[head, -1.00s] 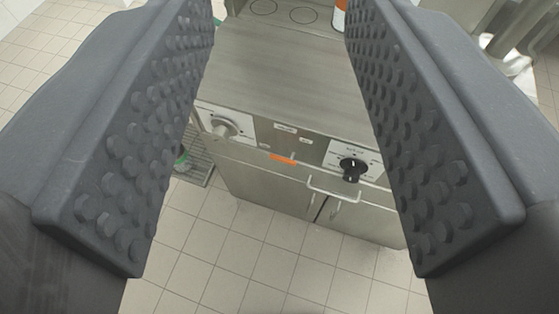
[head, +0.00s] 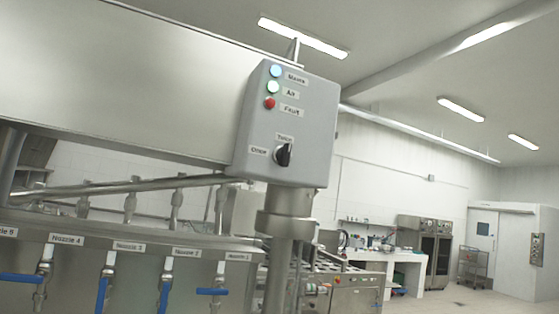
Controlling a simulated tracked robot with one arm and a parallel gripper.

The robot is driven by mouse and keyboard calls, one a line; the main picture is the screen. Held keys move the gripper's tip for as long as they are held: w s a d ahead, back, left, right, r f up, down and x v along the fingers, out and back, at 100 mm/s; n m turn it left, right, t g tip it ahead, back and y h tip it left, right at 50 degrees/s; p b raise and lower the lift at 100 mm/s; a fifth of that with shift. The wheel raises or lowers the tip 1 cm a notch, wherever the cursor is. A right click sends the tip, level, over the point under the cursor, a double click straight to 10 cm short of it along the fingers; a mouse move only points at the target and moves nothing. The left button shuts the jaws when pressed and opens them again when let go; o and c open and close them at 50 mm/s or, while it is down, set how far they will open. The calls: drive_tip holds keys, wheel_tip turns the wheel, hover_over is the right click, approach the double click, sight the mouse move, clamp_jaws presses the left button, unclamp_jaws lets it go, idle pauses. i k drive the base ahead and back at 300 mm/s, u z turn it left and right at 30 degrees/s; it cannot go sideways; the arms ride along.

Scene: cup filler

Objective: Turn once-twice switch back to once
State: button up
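The once-twice switch is a small black knob (head: 283,155) low on the front of a grey control box (head: 313,135). The label "Once" (head: 259,150) is to its left and the label "Twice" (head: 284,137) is above it. The knob looks roughly upright, towards "Twice", but it is small and its pointer is hard to make out. Above it are two pale round lamps, labelled "Mains" (head: 275,71) and "Air" (head: 273,87), and a red one labelled "Fault" (head: 270,103). My gripper is not in view, and nothing covers the switch.
The box stands on a steel post (head: 286,225). A large steel panel (head: 130,75) is to its left. Below are labelled nozzles with blue handles (head: 165,298), some level and some hanging. Benches, an oven (head: 424,250) and a white door (head: 481,243) are far right.

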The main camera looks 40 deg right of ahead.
sight(282, 155)
drive_tip(key=k, duration=1.25)
drive_tip(key=z, duration=0.65)
drive_tip(key=i, duration=1.7)
drive_tip(key=u, duration=0.55)
